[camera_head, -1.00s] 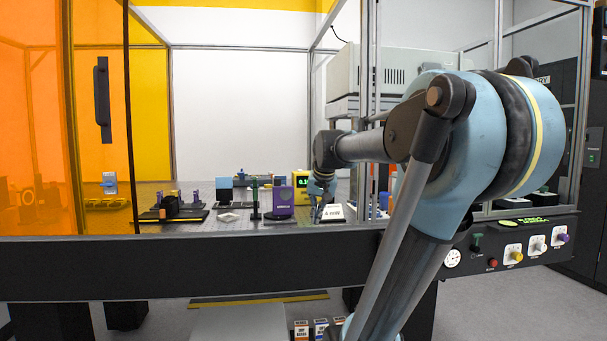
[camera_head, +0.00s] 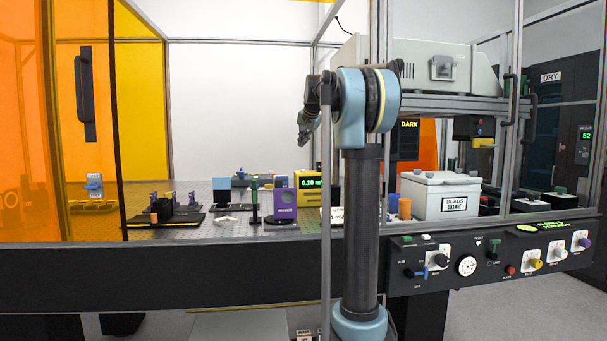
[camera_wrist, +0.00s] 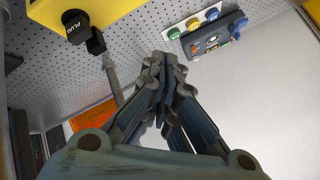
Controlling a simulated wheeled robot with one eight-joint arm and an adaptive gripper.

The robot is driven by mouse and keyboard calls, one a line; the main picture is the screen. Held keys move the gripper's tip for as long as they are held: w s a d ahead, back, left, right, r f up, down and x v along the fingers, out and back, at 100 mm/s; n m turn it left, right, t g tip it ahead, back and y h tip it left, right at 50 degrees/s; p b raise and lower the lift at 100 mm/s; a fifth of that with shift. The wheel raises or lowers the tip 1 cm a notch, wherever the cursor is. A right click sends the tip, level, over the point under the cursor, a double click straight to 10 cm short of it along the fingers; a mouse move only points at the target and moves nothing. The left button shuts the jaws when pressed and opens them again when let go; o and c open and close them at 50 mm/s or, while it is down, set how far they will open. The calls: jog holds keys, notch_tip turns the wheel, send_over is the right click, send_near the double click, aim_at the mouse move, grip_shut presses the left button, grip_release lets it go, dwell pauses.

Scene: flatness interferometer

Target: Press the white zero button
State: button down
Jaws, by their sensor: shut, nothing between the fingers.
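My gripper (camera_head: 304,131) is raised above the bench inside the enclosure, to the left of my upright arm. In the wrist view its fingertips (camera_wrist: 164,68) are together with nothing between them. It is well apart from the front control panel (camera_head: 475,252). A small white button (camera_head: 425,237) shows on that panel, beside a small green one; its label is too small to read, so I cannot tell if it is the zero button. A yellow box (camera_head: 308,178) with a green readout of about 0.10 stands on the bench, partly hidden by my arm.
A purple block (camera_head: 285,204) and a green post (camera_head: 254,203) stand on the perforated bench. A white bead box (camera_head: 440,196) is at right. Metal frame posts (camera_head: 515,110) and orange panels (camera_head: 85,110) bound the enclosure. The wrist view shows a dark button box (camera_wrist: 214,38).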

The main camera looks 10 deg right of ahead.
aim_at(303, 171)
jog(key=shift+w+d+r, duration=0.15)
jog(key=shift+w+d, duration=0.05)
jog(key=shift+w, duration=0.1)
jog(key=shift+d+f, duration=0.1)
jog(key=shift+f, duration=4.35)
jog(key=shift+s+f, duration=0.1)
jog(key=shift+f, duration=0.65)
jog(key=shift+r, duration=0.85)
